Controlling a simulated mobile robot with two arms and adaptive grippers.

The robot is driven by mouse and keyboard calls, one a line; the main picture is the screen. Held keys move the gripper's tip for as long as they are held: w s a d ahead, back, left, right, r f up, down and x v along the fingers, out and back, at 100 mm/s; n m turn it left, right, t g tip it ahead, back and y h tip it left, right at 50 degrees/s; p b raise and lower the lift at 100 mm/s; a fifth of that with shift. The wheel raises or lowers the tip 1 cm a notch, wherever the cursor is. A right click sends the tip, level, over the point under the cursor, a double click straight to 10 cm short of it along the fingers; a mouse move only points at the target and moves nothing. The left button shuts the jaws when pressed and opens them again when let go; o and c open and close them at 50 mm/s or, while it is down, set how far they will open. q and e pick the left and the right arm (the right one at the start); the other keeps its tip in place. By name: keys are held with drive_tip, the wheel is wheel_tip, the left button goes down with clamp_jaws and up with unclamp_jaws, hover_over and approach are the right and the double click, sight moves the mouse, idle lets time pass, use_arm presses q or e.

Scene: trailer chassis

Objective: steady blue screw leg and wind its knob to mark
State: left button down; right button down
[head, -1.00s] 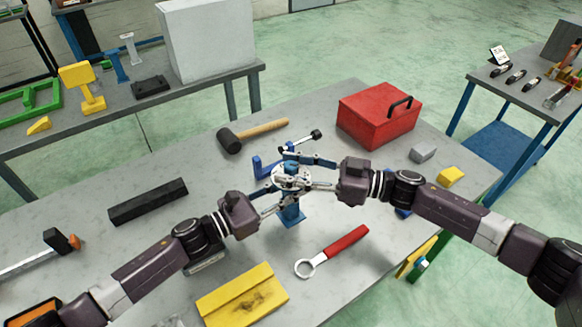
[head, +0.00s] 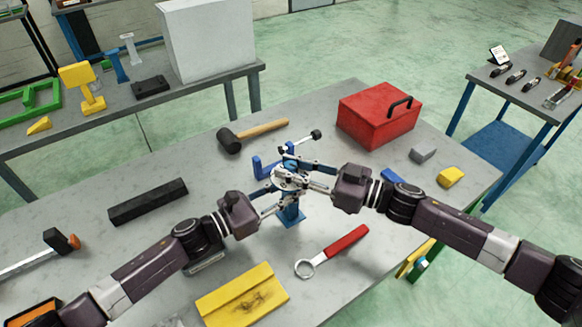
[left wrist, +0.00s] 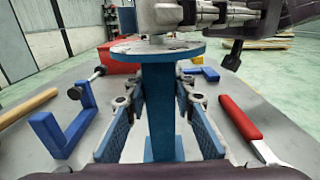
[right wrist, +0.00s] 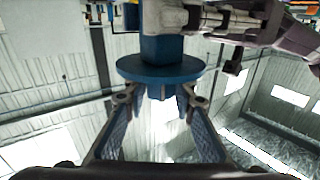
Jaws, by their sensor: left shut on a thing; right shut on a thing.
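The blue screw leg (head: 291,215) stands upright on the grey table. My left gripper (head: 279,204) is shut on the leg's post. In the left wrist view the blue post (left wrist: 160,110) stands between the left fingers (left wrist: 160,110), under a round blue plate (left wrist: 158,50). My right gripper (head: 294,176) is at the top of the leg, above the left one. In the right wrist view, which is turned over, its fingers (right wrist: 162,105) close on the blue knob (right wrist: 163,92) beside the round plate. I cannot make out a mark.
A blue angled bracket (head: 260,168) and a black-headed mallet (head: 231,140) lie behind the leg. A red-handled ring wrench (head: 345,242) and a yellow plate (head: 242,297) lie in front. A red toolbox (head: 375,120) stands at the back right.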

drive_tip(key=m+t+h, duration=0.1)
drive_tip(key=m+t, duration=0.1)
drive_tip(key=m+t+h, duration=0.1)
drive_tip(key=t+h, duration=0.1)
drive_tip(key=t, duration=0.1)
drive_tip(key=shift+s+a+m, duration=0.15)
drive_tip(key=shift+a+m, duration=0.05)
drive_tip(key=shift+m, duration=0.2)
drive_tip(key=shift+r+m+t+h, duration=0.1)
drive_tip(key=shift+m+t+h, duration=0.2)
drive_tip(key=shift+t+h, duration=0.1)
drive_tip(key=shift+d+h, duration=0.1)
drive_tip(key=shift+h, duration=0.2)
drive_tip(key=c, duration=1.6)
unclamp_jaws()
drive_tip(key=shift+m+t, duration=0.3)
drive_tip(key=shift+d, duration=0.15)
drive_tip(key=v, duration=1.1)
drive_tip(key=shift+s+d, duration=0.3)
